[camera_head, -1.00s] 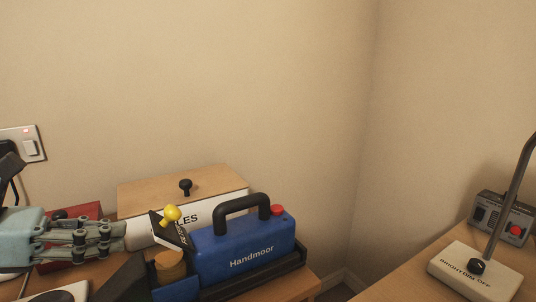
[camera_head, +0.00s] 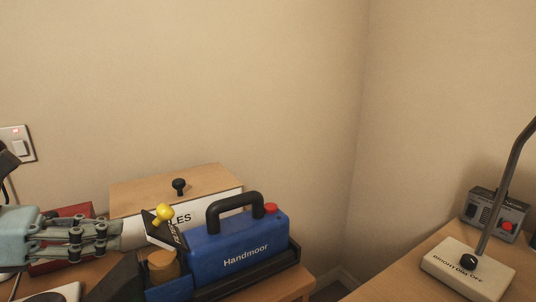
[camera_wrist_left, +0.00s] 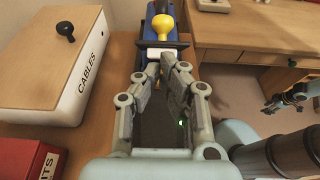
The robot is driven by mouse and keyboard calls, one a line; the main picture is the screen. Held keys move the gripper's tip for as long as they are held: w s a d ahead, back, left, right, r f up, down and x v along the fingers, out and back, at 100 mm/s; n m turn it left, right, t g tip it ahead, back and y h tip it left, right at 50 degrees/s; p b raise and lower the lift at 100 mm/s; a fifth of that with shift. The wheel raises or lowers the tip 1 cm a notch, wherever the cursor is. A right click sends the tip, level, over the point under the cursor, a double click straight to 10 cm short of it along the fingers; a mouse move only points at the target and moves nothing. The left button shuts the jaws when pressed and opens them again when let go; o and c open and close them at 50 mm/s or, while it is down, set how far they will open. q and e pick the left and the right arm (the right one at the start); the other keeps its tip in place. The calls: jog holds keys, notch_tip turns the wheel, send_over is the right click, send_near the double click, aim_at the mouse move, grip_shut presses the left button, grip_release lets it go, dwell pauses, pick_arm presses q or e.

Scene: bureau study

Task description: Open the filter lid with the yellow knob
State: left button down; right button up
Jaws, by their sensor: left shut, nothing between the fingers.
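The blue Handmoor machine (camera_head: 243,250) stands on the left desk with a black carry handle. Its dark filter lid (camera_head: 160,234) stands tilted up at the left end, with the yellow knob (camera_head: 163,212) on its upper part. The tan round filter (camera_head: 163,264) shows uncovered below it. My left gripper (camera_head: 120,235) is shut and empty, just left of the lid, with a small gap apparent. In the left wrist view, its fingers (camera_wrist_left: 163,72) point at the machine (camera_wrist_left: 160,30). My right gripper (camera_wrist_left: 287,100) appears small at the right edge there; its jaws are unclear.
A CABLES box (camera_head: 205,182) with a black knob stands behind the machine. A red box (camera_head: 75,211) lies behind my left gripper. A lamp base (camera_head: 467,270) and grey control box (camera_head: 493,214) stand on the right desk. A gap separates the desks.

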aim_at(155, 217)
dwell(0.5)
pick_arm(q)
jog(key=shift+r+b+x, duration=0.15)
jog(key=shift+b+x, duration=0.25)
jog(key=shift+x, duration=0.3)
jog(key=shift+r+b+x, duration=0.15)
jog(key=shift+b+x, duration=0.2)
jog(key=shift+x, duration=0.35)
jog(key=shift+w+d+b, duration=0.25)
jog(key=shift+w+d, duration=0.2)
jog(key=shift+d, duration=0.25)
jog(key=shift+w+d+b, duration=0.2)
jog(key=shift+w+d, duration=0.2)
jog(key=shift+d, duration=0.35)
jog(key=shift+w+d+b, duration=0.25)
jog(key=shift+w+d, duration=0.2)
jog(key=shift+d, duration=0.25)
jog(key=shift+s+a+r, duration=0.1)
jog(key=shift+s+a, duration=0.7)
jog(key=shift+a, duration=0.5)
jog(key=shift+s+a+f, duration=0.1)
jog(key=shift+s+a, duration=0.7)
jog(key=shift+a, duration=0.5)
jog(key=shift+s+a+r, duration=0.1)
jog(key=shift+s+a, duration=0.7)
jog(key=shift+a, duration=0.5)
